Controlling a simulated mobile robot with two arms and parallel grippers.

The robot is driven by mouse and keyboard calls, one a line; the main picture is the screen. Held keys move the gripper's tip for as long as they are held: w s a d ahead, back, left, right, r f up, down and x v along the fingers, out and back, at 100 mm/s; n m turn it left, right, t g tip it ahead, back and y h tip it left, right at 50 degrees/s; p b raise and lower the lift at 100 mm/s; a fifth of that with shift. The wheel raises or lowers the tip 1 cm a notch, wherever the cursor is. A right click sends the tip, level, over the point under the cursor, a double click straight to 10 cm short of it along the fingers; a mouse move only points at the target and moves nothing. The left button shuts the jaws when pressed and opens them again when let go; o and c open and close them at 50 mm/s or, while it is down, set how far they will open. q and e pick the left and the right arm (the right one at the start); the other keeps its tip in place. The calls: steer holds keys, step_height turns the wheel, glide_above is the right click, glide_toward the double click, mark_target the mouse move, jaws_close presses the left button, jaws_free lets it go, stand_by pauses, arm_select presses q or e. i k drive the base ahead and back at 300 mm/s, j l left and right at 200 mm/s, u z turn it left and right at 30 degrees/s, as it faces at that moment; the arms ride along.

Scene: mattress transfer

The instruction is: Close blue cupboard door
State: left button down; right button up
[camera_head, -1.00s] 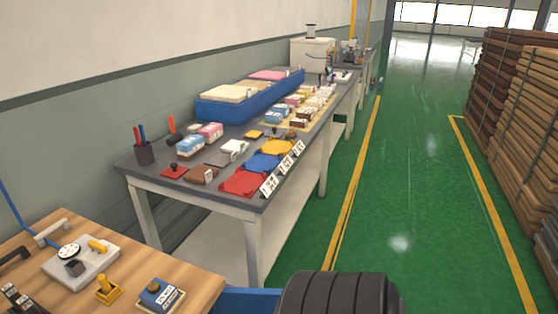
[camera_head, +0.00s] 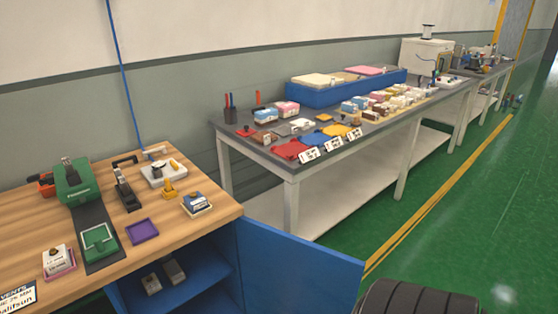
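The blue cupboard door (camera_head: 298,268) stands open, swung out to the right from the front of the wooden-topped workbench. Its hinge side is at the bench's right front corner. The blue cupboard inside (camera_head: 215,285) shows to the left of the door, with two small grey-white items (camera_head: 174,271) on a shelf. The door's lower part runs out of the picture, and a black ribbed round part hides some of the area beside its lower right. Neither of my grippers is in view.
The wooden bench top (camera_head: 190,236) holds a green device (camera_head: 75,182), a purple tray (camera_head: 142,231) and other small items. A long grey table (camera_head: 255,150) with cloths and boxes stands behind the door. Green floor (camera_head: 460,225) is clear to the right.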

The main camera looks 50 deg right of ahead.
mark_target(282, 272)
steer(key=l+u, duration=0.35)
steer(key=k+l+u, duration=0.15)
steer(key=l+u, duration=0.2)
steer(key=k+l+u, duration=0.15)
steer(key=l+u, duration=0.2)
steer(key=k+l, duration=0.2)
steer(key=l, duration=0.15)
steer(key=k+l, duration=0.2)
steer(key=l, duration=0.2)
steer(key=k+l, duration=0.2)
steer(key=l, duration=0.15)
steer(key=k+l, duration=0.15)
steer(key=l, duration=0.2)
steer(key=k+l, duration=0.2)
steer(key=l, duration=0.2)
steer(key=k+l, duration=0.2)
steer(key=l, duration=0.15)
steer(key=k+l, duration=0.2)
steer(key=l, duration=0.2)
